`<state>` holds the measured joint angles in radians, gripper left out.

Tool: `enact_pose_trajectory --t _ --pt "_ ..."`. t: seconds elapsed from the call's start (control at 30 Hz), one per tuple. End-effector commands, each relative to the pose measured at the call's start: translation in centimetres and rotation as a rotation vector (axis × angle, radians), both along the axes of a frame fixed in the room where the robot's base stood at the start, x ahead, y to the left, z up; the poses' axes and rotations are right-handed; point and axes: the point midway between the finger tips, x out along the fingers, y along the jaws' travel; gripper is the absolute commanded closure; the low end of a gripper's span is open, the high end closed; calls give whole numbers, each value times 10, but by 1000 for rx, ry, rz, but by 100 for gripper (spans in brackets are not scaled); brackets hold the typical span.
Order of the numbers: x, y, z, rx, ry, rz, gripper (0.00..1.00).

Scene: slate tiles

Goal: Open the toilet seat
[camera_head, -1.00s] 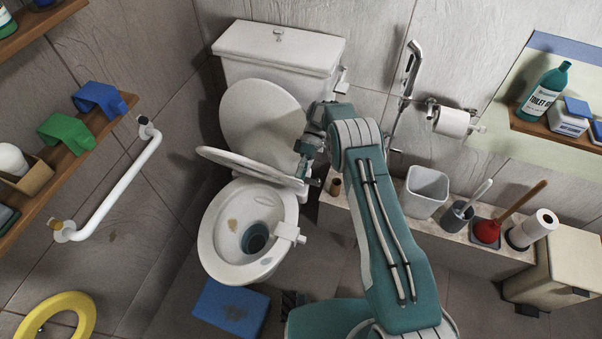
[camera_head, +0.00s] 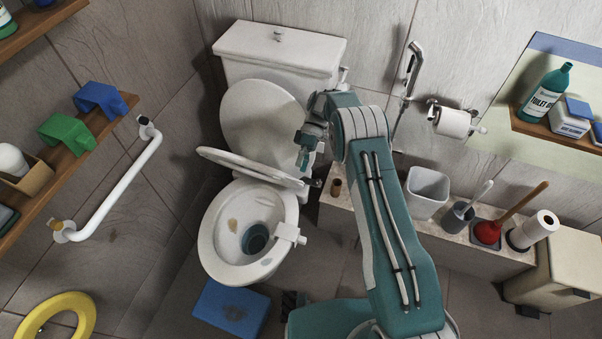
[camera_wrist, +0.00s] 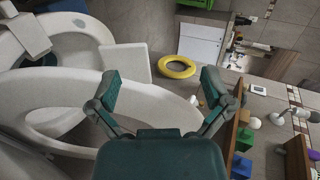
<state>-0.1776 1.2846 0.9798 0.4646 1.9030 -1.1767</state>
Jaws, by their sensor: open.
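The white toilet stands below its tank. In the head view its lid (camera_head: 258,112) is up, leaning back toward the tank. The seat ring (camera_head: 245,164) is raised off the bowl rim (camera_head: 212,245) and tilted, standing partway up in front of the lid. My gripper (camera_head: 302,158) is just above and behind the seat's right end; whether it touches the seat is unclear. In the wrist view my gripper (camera_wrist: 161,82) has its fingers spread with nothing between them. The pale seat (camera_wrist: 75,97) passes behind the left finger there, and the bowl (camera_wrist: 75,45) is at upper left.
A white tank (camera_head: 280,50) stands behind the lid. A ledge on the right holds a grey bin (camera_head: 426,190), a brush and a red plunger (camera_head: 487,232). A white grab bar (camera_head: 112,190) is on the left wall. A blue box (camera_head: 231,308) lies before the bowl.

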Motion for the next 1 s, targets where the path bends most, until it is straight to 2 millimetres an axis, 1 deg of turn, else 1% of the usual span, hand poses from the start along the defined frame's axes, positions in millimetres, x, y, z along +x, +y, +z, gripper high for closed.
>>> enact_pose_trajectory --t 0.03,0.1,0.2,0.3,0.4,0.63,0.67,0.7,0.77,0.8,0.83,0.87,0.97,1.0 --pt "0 0 12 0 -3 0 0" --pt "1 0 25 0 -2 -1 0" --pt "1 0 40 -1 -1 0 0" --pt "1 0 49 -2 1 -1 0" --pt "1 0 54 -2 1 -1 0" --pt "1 0 54 -1 2 -1 0" --pt "1 0 54 -1 2 -1 13" --pt "1 0 54 -1 2 -1 31" --pt "1 0 54 -1 2 -1 58" --pt "1 1 54 -2 -1 0 76" --pt "0 2 54 -1 -7 5 89" --pt "-1 5 55 0 -19 14 100" --pt "-7 21 58 10 -107 83 100" --pt "-10 30 60 18 -163 130 100"
